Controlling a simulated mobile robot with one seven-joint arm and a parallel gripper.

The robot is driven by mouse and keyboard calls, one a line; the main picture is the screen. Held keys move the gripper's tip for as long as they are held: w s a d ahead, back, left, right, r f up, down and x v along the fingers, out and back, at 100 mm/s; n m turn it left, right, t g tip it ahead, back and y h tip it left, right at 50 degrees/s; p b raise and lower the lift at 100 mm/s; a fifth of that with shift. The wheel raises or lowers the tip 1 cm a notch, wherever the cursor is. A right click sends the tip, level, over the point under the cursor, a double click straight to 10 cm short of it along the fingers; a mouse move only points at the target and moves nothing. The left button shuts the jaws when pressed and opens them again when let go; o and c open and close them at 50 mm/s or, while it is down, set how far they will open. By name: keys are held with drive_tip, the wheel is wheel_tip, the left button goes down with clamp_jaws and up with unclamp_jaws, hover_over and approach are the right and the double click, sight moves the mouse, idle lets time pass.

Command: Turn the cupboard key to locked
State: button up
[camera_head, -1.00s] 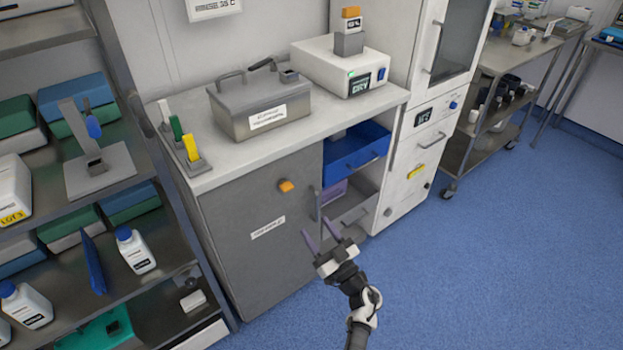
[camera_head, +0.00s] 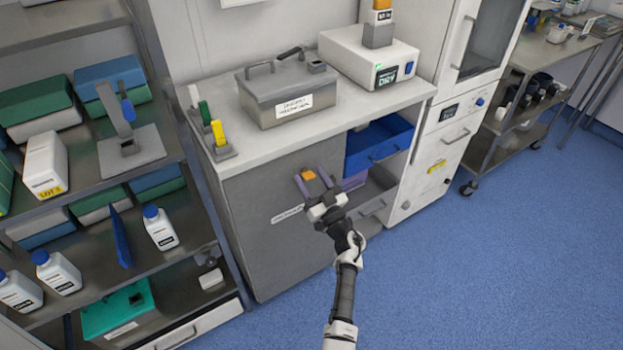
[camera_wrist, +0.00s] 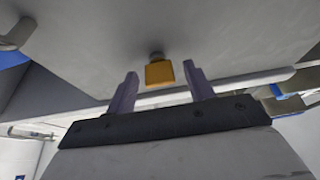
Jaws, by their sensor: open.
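The cupboard key has an orange bow (camera_head: 309,174) on the grey cupboard door (camera_head: 258,200). It also shows in the wrist view as an orange block (camera_wrist: 159,72) on a short round stem at the door. My gripper (camera_head: 312,177) is open in front of the door, with its two purple-grey fingers pointing at it. In the wrist view the key sits between the fingertips (camera_wrist: 160,78), with a gap on each side; the fingers appear not to touch it. The lock face and any markings are not readable.
A grey lidded box (camera_head: 258,95) and a white device (camera_head: 345,58) stand on the counter (camera_head: 222,98). A loaded shelf unit (camera_head: 185,238) is at the left. The blue floor (camera_head: 480,270) is clear at right.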

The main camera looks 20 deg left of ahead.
drive_tip(key=c, duration=1)
drive_tip(key=shift+n+g+y, duration=0.3)
drive_tip(key=shift+n, duration=0.3)
drive_tip(key=n+g, duration=0.3)
drive_tip(key=n, duration=0.4)
drive_tip(key=n+g+b, duration=0.1)
drive_tip(key=n+g, duration=0.1)
drive_tip(key=n, duration=0.5)
drive_tip(key=n+g, duration=0.3)
drive_tip(key=n, duration=0.4)
drive_tip(key=shift+w+d+r+g+h+b, duration=0.1)
drive_tip(key=shift+w+r+g+h+b, duration=0.05)
drive_tip(key=shift+g+h+b, duration=0.2)
drive_tip(key=shift+n, duration=0.3)
